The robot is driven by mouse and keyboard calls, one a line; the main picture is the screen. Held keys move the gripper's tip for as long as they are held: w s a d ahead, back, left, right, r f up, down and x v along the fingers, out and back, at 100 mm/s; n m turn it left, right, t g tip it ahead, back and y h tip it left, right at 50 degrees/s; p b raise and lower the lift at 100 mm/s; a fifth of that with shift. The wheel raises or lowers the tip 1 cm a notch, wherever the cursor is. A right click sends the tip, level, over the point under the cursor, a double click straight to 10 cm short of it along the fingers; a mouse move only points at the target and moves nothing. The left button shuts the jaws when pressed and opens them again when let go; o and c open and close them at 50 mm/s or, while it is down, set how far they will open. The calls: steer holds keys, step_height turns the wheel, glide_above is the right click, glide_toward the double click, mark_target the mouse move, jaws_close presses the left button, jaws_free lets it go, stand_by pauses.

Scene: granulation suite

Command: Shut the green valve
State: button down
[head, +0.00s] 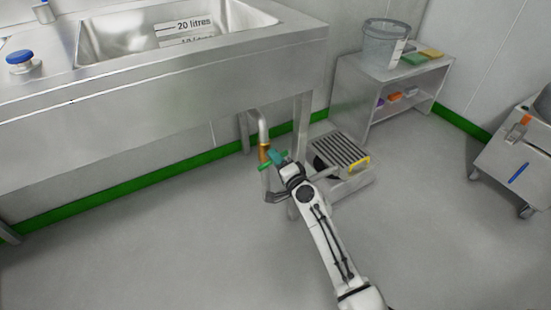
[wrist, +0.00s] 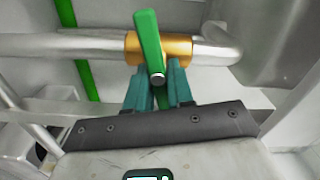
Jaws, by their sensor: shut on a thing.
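The green valve's lever (wrist: 149,42) lies across the pipe in the wrist view, roughly at right angles to it. Its brass body (wrist: 180,48) sits on the metal pipe. In the head view the brass body (head: 264,151) is on the downpipe below the sink, and the green lever (head: 264,167) shows just under it, partly hidden by my gripper (head: 277,158). In the wrist view my gripper (wrist: 158,75) has its teal fingers on both sides of the lever's near end, shut on it. The silver pivot end shows between the fingers.
The steel sink (head: 150,80) stands above the valve, with a leg close behind my gripper. A shelf unit (head: 345,90) bears a clear bucket (head: 385,45). The floor in front is clear.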

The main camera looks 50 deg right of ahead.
steer(key=shift+f+m, duration=0.15)
steer(key=shift+m, duration=1.15)
steer(key=c, duration=1)
jaws_free()
steer(key=shift+s, duration=0.15)
steer(key=v, duration=1)
steer(key=shift+s+p, duration=0.3)
steer(key=shift+p, duration=0.05)
